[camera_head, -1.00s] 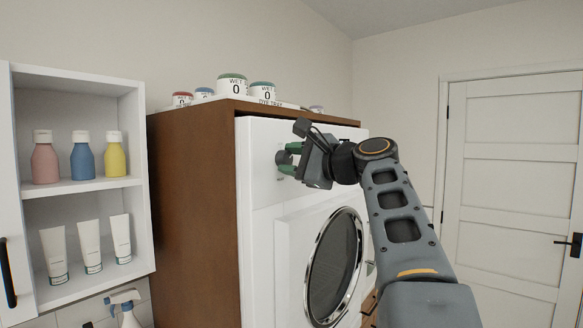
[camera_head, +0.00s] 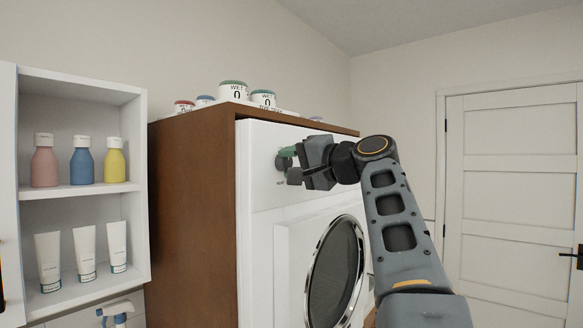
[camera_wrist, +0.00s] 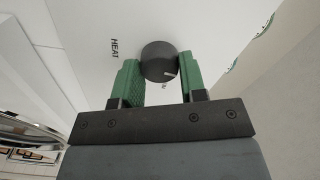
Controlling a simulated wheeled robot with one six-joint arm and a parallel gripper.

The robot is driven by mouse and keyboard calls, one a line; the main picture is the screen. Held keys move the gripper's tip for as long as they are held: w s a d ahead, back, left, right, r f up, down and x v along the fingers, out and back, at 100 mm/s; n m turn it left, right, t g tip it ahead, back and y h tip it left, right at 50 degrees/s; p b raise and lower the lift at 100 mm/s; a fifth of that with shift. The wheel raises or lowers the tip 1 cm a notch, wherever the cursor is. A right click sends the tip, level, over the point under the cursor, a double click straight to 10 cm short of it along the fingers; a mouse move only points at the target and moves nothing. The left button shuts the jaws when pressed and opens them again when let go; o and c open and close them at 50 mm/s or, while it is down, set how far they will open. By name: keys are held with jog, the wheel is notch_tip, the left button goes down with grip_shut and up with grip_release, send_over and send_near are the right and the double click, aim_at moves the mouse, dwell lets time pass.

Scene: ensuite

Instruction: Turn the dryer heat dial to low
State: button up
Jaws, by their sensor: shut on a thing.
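The dark heat dial (camera_wrist: 158,60) sits on the white panel of the dryer (camera_head: 262,215), beside the printed word HEAT. A light pointer mark shows on the dial's edge near small lettering that is partly hidden and too small to read. My gripper (camera_wrist: 160,78) has its green fingers on both sides of the dial, shut on it. In the head view my gripper (camera_head: 287,158) is at the dryer's upper front, with the dial (camera_head: 281,163) partly hidden by the fingers.
The dryer stands in a brown wooden cabinet (camera_head: 190,200) with several labelled tins (camera_head: 233,91) on top. Its round door (camera_head: 337,265) is below the dial. An open white shelf (camera_head: 80,190) with bottles and tubes is at left. A white door (camera_head: 515,190) is at right.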

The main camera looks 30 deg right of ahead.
jog(key=shift+f+n, duration=0.15)
jog(key=shift+n, duration=0.75)
jog(key=o, duration=0.9)
jog(key=b+v, duration=0.2)
jog(key=v, duration=1.1)
jog(key=shift+s+d, duration=0.2)
jog(key=shift+s, duration=0.2)
